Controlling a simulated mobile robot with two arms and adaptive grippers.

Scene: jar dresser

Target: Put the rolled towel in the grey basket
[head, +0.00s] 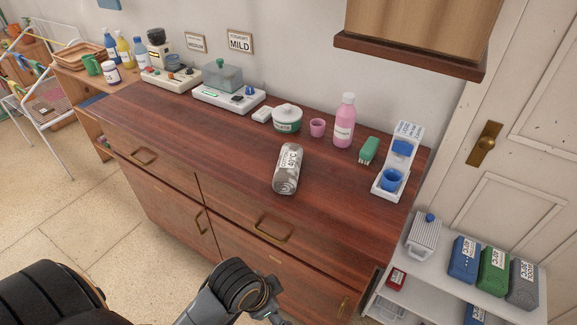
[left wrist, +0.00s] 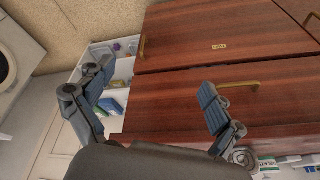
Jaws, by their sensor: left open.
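The rolled towel (head: 287,168) is a grey roll with a white 40°C label. It lies on the dark red wooden dresser top (head: 225,155), near the middle, with nothing holding it. My left gripper (left wrist: 155,108) is open and empty in the left wrist view, in front of the dresser's drawer fronts. My right gripper is not in view. I cannot clearly make out a grey basket in either view.
A white shelf (head: 455,278) holds packages at right. The top's front left is clear.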

